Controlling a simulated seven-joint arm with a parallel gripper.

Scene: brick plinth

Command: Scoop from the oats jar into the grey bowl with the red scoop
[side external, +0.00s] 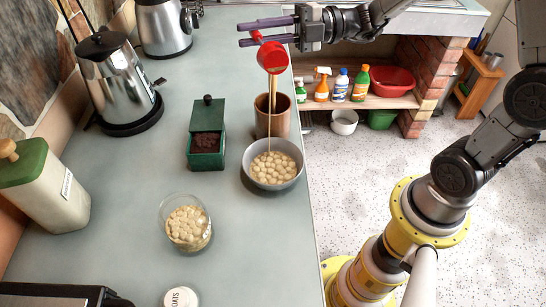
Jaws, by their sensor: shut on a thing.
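My gripper (262,32) is at the top of the side external view, with its dark fingers shut on the handle of the red scoop (272,58). The scoop is tilted and held high above the counter. A thin pale line runs down from below the scoop to the grey bowl (247,178), and it looks like falling contents. The bowl stands near the counter's right edge and holds pale oat-like pieces. The glass oats jar (187,240) stands open to the lower left of the bowl, with similar pieces inside. The scoop's inside is hard to see.
A brown cup (272,118) stands just behind the bowl. A green box (207,150) with dark grounds is left of it. A round lid marked OATS (180,297) lies near the front. Kettle (118,90) and green-lidded canister (48,190) stand left. The front right counter is clear.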

